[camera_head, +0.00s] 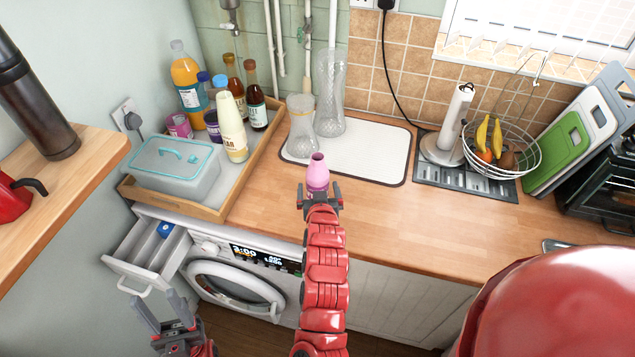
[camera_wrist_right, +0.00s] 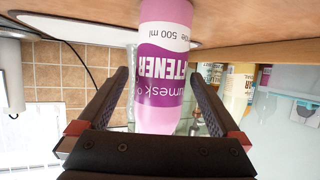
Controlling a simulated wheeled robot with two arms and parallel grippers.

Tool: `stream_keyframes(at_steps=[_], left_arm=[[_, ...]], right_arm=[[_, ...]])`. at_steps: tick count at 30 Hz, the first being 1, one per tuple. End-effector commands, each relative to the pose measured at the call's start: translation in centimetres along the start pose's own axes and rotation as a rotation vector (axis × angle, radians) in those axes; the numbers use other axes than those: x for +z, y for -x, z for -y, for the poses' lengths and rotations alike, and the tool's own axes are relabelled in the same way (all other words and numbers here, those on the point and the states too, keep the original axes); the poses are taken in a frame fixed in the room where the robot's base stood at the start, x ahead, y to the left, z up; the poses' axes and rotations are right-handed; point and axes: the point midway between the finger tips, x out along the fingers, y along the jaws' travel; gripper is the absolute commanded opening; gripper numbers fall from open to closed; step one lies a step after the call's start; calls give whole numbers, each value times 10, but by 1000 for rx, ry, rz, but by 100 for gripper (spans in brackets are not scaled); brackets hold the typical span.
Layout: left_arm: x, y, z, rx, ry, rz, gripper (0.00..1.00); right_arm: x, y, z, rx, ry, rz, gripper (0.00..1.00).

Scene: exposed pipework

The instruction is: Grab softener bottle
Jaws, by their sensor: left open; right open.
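The pink softener bottle (camera_head: 317,172) stands on the wooden counter near its front edge, in the middle of the head view. Its label, with part of the word "softener", shows in the right wrist view (camera_wrist_right: 165,65), where the picture is turned over. My right gripper (camera_head: 320,197) is at the bottle, with the bottle between its open fingers. In the right wrist view the fingers (camera_wrist_right: 158,85) flank the bottle, with gaps visible at both sides lower down; contact at the tips is unclear. My left gripper (camera_head: 162,306) is open and empty, low in front of the washing machine.
A wooden tray (camera_head: 236,195) with several bottles and a lidded box (camera_head: 175,172) is at left. Glass vases (camera_head: 301,130) stand on a white mat (camera_head: 370,155) behind the bottle. A fruit basket (camera_head: 500,150) is at right. An open drawer (camera_head: 147,258) juts out below the tray.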

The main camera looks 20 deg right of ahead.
Motion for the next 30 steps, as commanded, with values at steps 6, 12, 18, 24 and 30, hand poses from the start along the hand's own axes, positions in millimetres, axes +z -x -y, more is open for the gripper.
stream_keyframes(at_steps=[6,12,18,24,30], left_arm=[[-1,-8,0,0,0,0,50],[-1,-8,0,0,0,0,50],[-1,-8,0,0,0,0,50],[-1,-8,0,0,0,0,50],[-1,-8,0,0,0,0,50]], right_arm=[[-1,-18,0,1,-2,1,100],[1,-21,1,0,-2,1,100],[1,-21,1,0,-1,0,80],[1,-21,1,0,-1,0,44],[1,-21,1,0,-1,0,8]])
